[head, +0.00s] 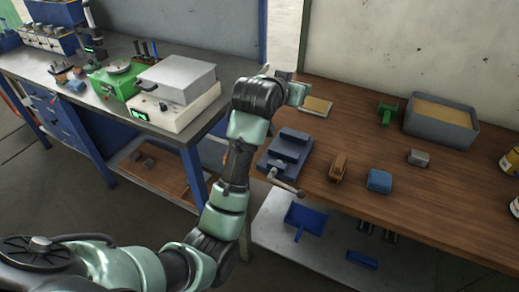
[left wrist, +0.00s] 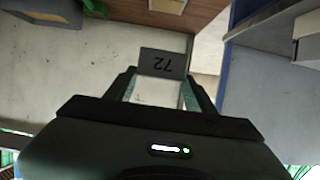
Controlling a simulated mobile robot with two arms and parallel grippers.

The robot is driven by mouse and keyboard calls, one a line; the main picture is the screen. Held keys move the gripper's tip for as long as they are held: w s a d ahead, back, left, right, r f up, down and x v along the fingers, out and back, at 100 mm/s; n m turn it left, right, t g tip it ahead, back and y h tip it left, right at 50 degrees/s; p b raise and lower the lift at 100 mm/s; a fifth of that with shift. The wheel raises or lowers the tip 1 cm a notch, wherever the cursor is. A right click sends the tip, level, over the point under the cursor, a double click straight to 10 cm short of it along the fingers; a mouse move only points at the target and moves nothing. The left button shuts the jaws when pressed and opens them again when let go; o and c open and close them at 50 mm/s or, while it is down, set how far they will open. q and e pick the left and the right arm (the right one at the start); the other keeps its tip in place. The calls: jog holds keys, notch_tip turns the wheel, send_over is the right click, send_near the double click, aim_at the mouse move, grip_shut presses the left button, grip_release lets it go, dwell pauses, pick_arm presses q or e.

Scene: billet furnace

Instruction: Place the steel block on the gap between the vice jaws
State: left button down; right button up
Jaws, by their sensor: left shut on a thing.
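My left gripper (left wrist: 161,78) is shut on a steel block (left wrist: 163,64), a grey piece with the number 72 on its face, seen in the left wrist view. The block sits between the two fingertips. In the head view my left arm reaches to the back left corner of the wooden bench; its hand partly hides the fingers and block. The blue-grey vice (head: 289,147) stands on the bench's left front edge, nearer than the gripper, its handle pointing forward. The held block is apart from the vice. My right gripper is not in view.
On the wooden bench (head: 340,130) lie a tan pad (head: 317,106), a brown piece (head: 338,167), a blue block (head: 379,181), a grey block (head: 418,158), a green part (head: 386,111) and a grey tray (head: 441,120). A metal bench (head: 60,66) with equipment stands left.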

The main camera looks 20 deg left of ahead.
pick_arm(q)
notch_tip(320, 180, down, 15)
jog(key=shift+r+p, duration=0.2)
jog(key=shift+p, duration=0.55)
jog(key=shift+w+f, duration=0.1)
jog(key=shift+f, duration=2.45)
jog(key=c, duration=0.9)
grip_release()
jog(key=shift+f, duration=0.3)
jog(key=shift+c, duration=0.2)
jog(key=o, duration=0.4)
jog(key=shift+r, duration=0.15)
